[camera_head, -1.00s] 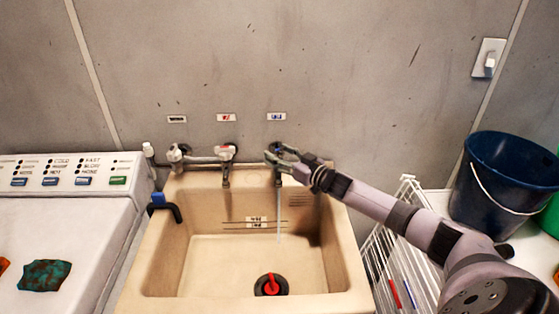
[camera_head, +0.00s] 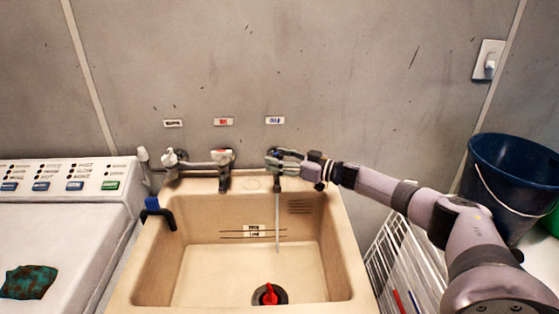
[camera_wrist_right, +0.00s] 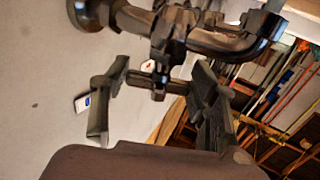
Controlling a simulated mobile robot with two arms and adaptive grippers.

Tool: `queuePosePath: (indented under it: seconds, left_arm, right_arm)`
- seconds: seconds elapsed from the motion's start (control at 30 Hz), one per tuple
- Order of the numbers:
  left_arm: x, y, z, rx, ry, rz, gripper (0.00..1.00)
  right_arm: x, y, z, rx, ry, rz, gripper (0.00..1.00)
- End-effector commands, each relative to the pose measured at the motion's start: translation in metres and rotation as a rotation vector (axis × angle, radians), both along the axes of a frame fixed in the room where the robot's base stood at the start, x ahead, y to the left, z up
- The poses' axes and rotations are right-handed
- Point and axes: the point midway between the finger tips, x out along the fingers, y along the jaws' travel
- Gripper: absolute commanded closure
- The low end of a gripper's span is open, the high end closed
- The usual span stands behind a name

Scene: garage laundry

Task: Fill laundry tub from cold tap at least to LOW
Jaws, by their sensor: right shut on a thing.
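The beige laundry tub (camera_head: 340,250) stands against the grey wall with level lines and small labels (camera_head: 253,231) on its inner back wall. The cold tap (camera_head: 277,184), under the blue-marked label (camera_head: 275,120), lets a thin stream of water (camera_head: 277,222) fall into the tub. I cannot make out a water surface. A black plug with a red handle (camera_head: 268,295) sits on the tub floor; its seating is unclear. My right gripper (camera_head: 277,160) is shut on the cold tap handle. In the right wrist view, its fingers (camera_wrist_right: 160,95) straddle the handle (camera_wrist_right: 157,78). My left gripper is out of view.
The hot tap (camera_head: 223,158) stands left of the cold tap, with another valve (camera_head: 173,158) further left. A washing machine (camera_head: 75,235) with a teal cloth (camera_head: 28,282) is at left. A white wire rack (camera_head: 400,262) and a blue bucket (camera_head: 508,180) are at right.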

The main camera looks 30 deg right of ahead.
Motion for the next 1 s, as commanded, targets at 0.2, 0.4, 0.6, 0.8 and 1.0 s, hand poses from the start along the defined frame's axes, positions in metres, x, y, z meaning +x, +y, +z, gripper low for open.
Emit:
queuePosePath:
  seconds: [0.2,0.4,0.6,0.8,1.0]
  left_arm:
    - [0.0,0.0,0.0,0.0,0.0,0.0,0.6]
    - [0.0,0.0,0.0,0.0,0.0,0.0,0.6]
    - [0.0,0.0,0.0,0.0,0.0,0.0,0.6]
    - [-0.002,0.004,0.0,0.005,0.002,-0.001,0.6]
    - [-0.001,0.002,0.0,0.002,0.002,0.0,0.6]
  right_arm:
    - [0.001,-0.001,0.004,0.005,-0.006,-0.005,0.44]
    - [0.001,-0.001,0.003,0.003,-0.004,-0.003,0.31]
    - [0.001,0.0,0.002,0.002,-0.003,-0.002,0.25]
    - [-0.001,-0.001,0.001,0.001,-0.002,-0.002,0.25]
    - [-0.02,-0.014,-0.001,-0.002,0.001,-0.004,0.25]
